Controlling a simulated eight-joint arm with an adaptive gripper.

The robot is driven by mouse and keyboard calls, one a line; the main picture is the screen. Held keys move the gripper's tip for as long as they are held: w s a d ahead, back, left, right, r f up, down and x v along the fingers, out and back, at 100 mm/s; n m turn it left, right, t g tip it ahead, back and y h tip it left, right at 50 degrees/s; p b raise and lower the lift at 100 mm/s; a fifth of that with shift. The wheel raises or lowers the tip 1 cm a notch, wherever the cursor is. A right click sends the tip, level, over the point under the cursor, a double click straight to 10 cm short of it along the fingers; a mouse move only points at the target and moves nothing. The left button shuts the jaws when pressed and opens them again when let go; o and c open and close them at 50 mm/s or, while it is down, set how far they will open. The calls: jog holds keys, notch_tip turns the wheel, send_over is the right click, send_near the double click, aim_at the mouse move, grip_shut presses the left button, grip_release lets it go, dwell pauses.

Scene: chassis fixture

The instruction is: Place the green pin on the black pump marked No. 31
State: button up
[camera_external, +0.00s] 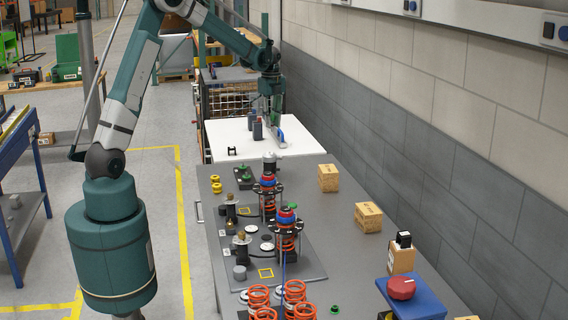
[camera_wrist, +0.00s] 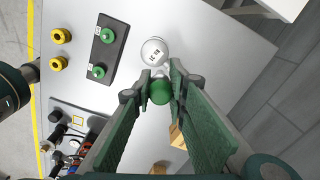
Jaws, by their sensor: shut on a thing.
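My gripper (camera_wrist: 160,84) is shut on the green pin (camera_wrist: 160,93), whose round end shows between the fingertips in the wrist view. In the external view my gripper (camera_external: 271,112) hangs pointing down, and the pin cannot be made out there. A pump with a round silver top (camera_wrist: 154,51) stands just beyond the fingertips in the wrist view; small dark lettering on it seems to include 31. It also shows in the external view (camera_external: 270,158), with a dark lower part. The pin appears beside the silver top; whether they touch cannot be told.
A black plate (camera_wrist: 110,52) with two green pins lies left of the pump in the wrist view. Two yellow rings (camera_wrist: 60,36) lie farther left. Red spring assemblies (camera_external: 267,196) stand nearer in the external view. Wooden blocks (camera_external: 328,178) line the right side by the wall.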

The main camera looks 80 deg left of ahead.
send_over(272, 153)
jog(key=shift+a+f, duration=0.15)
jog(key=shift+f, duration=3)
jog(key=shift+f, duration=1.85)
jog(key=shift+f, duration=0.2)
jog(key=o, duration=0.9)
jog(key=shift+r, duration=0.15)
notch_tip(272, 153, up, 12)
jog(key=shift+r, duration=0.1)
